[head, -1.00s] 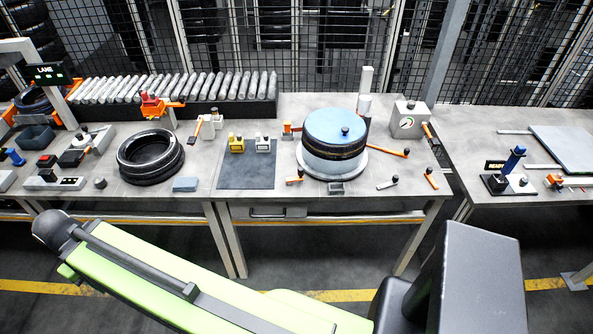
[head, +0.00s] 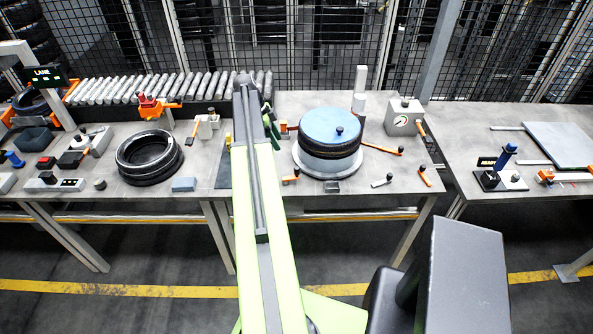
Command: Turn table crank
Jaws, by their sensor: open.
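The turntable is a round pale base (head: 303,168) on the middle table. It carries a dark tyre (head: 330,163) under a blue disc (head: 328,124) with a small knob. An orange crank arm (head: 380,148) with a black knob sticks out to the right of it. A short orange lever (head: 291,177) stands at its front left. I cannot tell for certain which handle the task means. My green and grey arm reaches up over the table, left of the turntable.
A loose tyre (head: 149,158) lies left of my arm. A gauge box (head: 404,118) stands behind and right of the turntable. A grey lever (head: 382,180) and an orange lever (head: 424,177) are at the front right. A roller conveyor (head: 150,87) and mesh fence bound the back.

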